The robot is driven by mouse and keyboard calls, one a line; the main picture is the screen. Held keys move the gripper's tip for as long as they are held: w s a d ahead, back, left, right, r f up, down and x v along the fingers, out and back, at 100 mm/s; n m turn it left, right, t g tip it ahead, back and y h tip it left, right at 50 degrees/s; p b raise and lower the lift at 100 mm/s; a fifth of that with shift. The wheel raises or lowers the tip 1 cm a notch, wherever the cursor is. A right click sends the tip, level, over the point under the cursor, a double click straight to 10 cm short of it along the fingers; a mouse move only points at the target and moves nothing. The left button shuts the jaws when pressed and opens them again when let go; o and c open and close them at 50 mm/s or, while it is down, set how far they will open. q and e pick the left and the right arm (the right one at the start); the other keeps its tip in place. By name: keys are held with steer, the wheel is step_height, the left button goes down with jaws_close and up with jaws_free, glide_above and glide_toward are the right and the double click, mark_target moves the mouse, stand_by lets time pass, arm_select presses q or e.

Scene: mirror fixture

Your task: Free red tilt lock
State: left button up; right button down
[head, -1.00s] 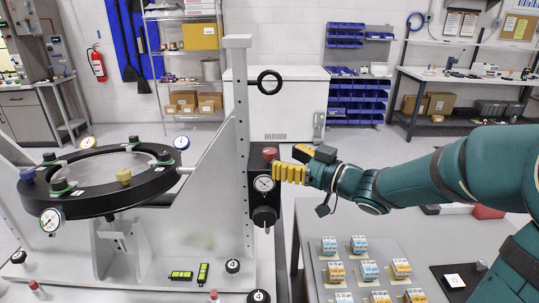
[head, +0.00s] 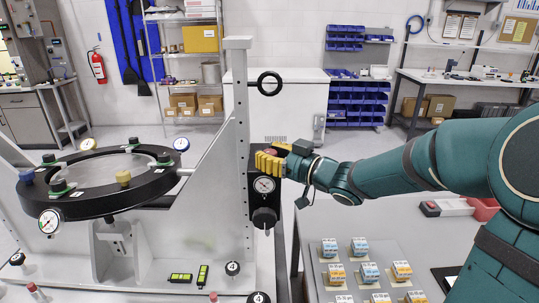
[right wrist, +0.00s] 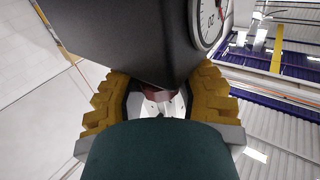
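The red tilt lock knob (head: 271,152) sits on top of the black housing (head: 262,188) on the upright post of the mirror fixture. My right gripper (head: 270,160) is at this knob, its yellow fingers covering most of it in the head view. In the right wrist view, the red knob (right wrist: 158,96) shows between the two spread fingers, below the dark housing. The fingers look open around it, and I see no clear contact. The round mirror in its black ring (head: 98,172) lies nearly flat at the left. My left gripper is not in view.
A dial gauge (head: 264,185) and a black knob (head: 264,218) are on the housing, just below my right gripper. Blue and orange blocks (head: 370,272) stand on the grey table at the lower right.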

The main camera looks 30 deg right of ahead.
steer(key=shift+r+n+y+p, duration=0.15)
steer(key=shift+n+y+p, duration=0.2)
steer(key=shift+p, duration=0.4)
steer(key=n+g+y+p, duration=0.4)
steer(key=y+p, duration=0.1)
steer(key=p, duration=0.1)
steer(key=shift+y, duration=0.35)
steer(key=shift+n+g+y+p, duration=1.45)
steer(key=shift+n+g, duration=0.4)
steer(key=shift+g, duration=0.55)
steer(key=c, duration=0.6)
jaws_free()
